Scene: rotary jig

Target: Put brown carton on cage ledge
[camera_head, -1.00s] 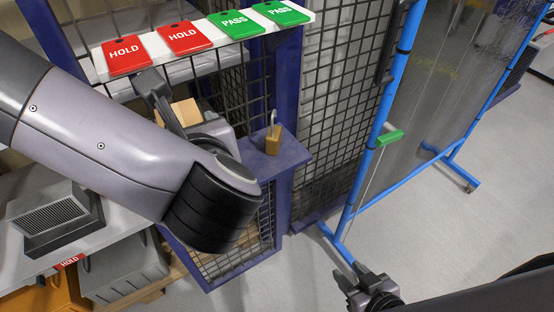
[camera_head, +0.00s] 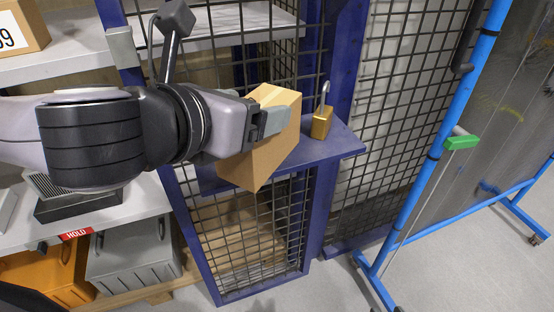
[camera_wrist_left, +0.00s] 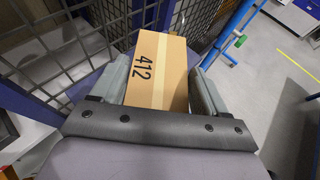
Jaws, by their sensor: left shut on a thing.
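The brown carton (camera_head: 258,162) is held by my left gripper (camera_head: 272,120), which is shut on it. In the left wrist view the carton (camera_wrist_left: 158,72), marked 412, sits between the two fingers (camera_wrist_left: 162,88). In the head view it looks tilted and overlaps the left part of the blue cage ledge (camera_head: 338,147); whether it touches the ledge I cannot tell. My right gripper is not in view.
A brass padlock (camera_head: 321,122) stands on the ledge, right of the carton. Blue posts and wire mesh (camera_head: 395,90) rise behind. A blue-framed screen with a green handle (camera_head: 461,142) stands to the right. Grey and orange bins (camera_head: 135,255) are at lower left.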

